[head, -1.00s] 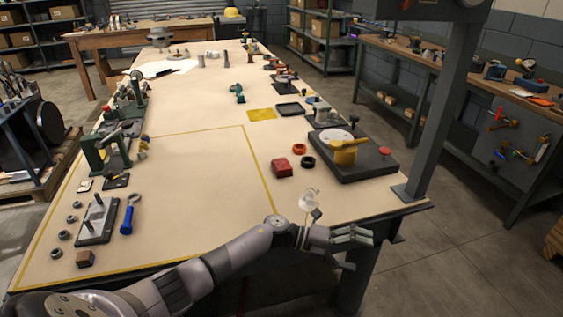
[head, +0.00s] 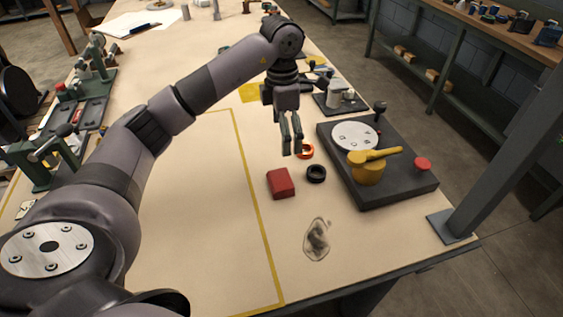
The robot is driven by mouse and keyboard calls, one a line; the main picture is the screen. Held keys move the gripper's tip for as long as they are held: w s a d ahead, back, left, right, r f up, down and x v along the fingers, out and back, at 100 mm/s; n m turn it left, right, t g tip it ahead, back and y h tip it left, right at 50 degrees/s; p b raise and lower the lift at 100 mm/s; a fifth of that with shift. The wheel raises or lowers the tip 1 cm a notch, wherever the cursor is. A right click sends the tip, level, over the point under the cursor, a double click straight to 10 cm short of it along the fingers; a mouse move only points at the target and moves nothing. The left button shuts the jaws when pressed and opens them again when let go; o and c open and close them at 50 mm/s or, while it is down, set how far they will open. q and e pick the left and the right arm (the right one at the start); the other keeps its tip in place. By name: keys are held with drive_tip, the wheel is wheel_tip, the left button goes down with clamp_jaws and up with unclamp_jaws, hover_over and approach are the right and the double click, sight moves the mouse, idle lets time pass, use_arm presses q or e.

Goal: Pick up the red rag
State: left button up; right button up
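The red rag (head: 281,183) looks like a small, thick folded red block. It lies flat on the pale bench top, just right of the yellow line, and is fully in view. My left gripper (head: 292,152) points down above the bench, a little beyond the rag and apart from it. Its two fingers show a narrow gap with nothing between them. My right gripper is not in view.
A black ring (head: 316,173) lies close to the right of the rag, with an orange ring (head: 305,151) behind it. A dark plate (head: 397,188) with a yellow-handled part (head: 367,172) stands to the right. A grey smudge-like patch (head: 316,240) is nearer the front edge.

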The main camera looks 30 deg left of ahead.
use_arm(q)
drive_tip(key=p, duration=0.1)
hover_over(282, 179)
wheel_tip(282, 179, down, 4)
drive_tip(key=shift+y, duration=0.3)
drive_tip(key=f, duration=0.4)
drive_tip(key=f+p, duration=0.1)
drive_tip(key=f, duration=0.1)
drive_tip(key=shift+w+a+f, duration=0.1)
drive_tip(key=shift+w+a, duration=0.1)
drive_tip(key=shift+a, duration=0.1)
drive_tip(key=shift+f, duration=0.55)
drive_tip(key=shift+d+f, duration=0.1)
drive_tip(key=shift+f, duration=0.2)
drive_tip(key=f+p, duration=0.1)
drive_tip(key=f, duration=0.2)
drive_tip(key=shift+s+d+f+p, duration=0.15)
drive_tip(key=shift+s+f+p, duration=0.05)
drive_tip(key=shift+f+p, duration=0.15)
drive_tip(key=shift+f, duration=0.45)
drive_tip(key=c, duration=1.2)
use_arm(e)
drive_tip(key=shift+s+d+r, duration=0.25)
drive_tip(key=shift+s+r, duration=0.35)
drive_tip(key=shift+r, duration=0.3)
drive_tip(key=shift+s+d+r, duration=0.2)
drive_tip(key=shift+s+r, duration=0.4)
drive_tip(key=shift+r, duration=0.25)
